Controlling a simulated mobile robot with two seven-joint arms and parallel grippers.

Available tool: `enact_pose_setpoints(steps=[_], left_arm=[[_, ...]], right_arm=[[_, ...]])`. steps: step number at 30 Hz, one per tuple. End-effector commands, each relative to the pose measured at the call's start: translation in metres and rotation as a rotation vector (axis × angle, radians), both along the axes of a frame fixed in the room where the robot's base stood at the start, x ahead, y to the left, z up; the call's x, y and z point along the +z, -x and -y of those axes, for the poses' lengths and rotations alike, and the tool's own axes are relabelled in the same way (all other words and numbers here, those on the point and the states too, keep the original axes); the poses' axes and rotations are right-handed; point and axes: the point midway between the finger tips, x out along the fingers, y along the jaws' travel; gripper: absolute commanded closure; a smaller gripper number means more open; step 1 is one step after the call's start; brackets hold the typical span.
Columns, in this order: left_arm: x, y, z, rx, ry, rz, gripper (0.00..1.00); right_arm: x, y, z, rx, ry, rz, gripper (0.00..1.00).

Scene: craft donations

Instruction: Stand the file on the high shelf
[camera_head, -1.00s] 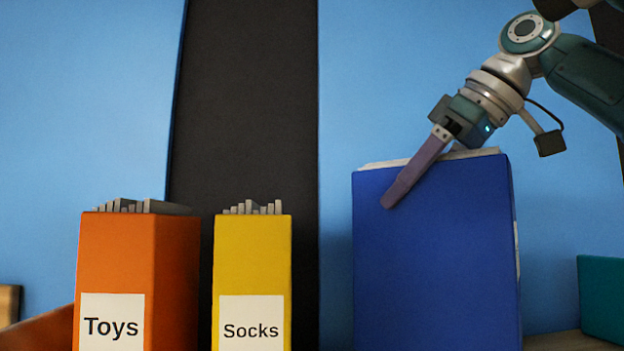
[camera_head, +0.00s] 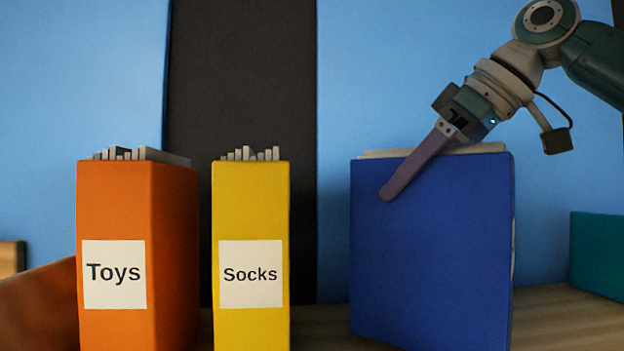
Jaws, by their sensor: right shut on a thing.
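The blue file (camera_head: 430,250) stands nearly upright at the right of the head view, its papers showing at the top. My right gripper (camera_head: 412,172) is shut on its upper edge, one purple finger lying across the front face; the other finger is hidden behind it. The file's lower left corner shows just over the wooden shelf (camera_head: 560,322). Its bottom right runs to the frame's lower edge, and I cannot tell whether it touches the shelf. My left gripper is not in view.
An orange file labelled Toys (camera_head: 115,215) and a yellow file labelled Socks (camera_head: 250,205) stand to the left, with a gap before the blue file. A teal box (camera_head: 598,255) sits at the far right. Bare shelf lies between the blue file and that box.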

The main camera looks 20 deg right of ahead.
Motion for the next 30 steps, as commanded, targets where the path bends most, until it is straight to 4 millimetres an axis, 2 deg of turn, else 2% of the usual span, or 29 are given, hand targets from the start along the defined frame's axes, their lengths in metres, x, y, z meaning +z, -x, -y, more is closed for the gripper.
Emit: enact_pose_setpoints(steps=[18, 19, 24, 30], left_arm=[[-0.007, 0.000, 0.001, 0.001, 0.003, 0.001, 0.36], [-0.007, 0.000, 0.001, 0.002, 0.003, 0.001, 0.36], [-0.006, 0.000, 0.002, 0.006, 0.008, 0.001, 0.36], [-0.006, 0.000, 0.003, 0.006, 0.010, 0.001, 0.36]], right_arm=[[-0.010, 0.000, 0.000, 0.000, -0.001, 0.004, 1.00], [-0.010, 0.000, 0.000, 0.000, -0.001, 0.005, 0.17], [-0.009, 0.000, 0.000, -0.001, -0.001, 0.003, 0.00], [-0.011, 0.000, 0.000, -0.001, 0.001, -0.003, 0.00]])
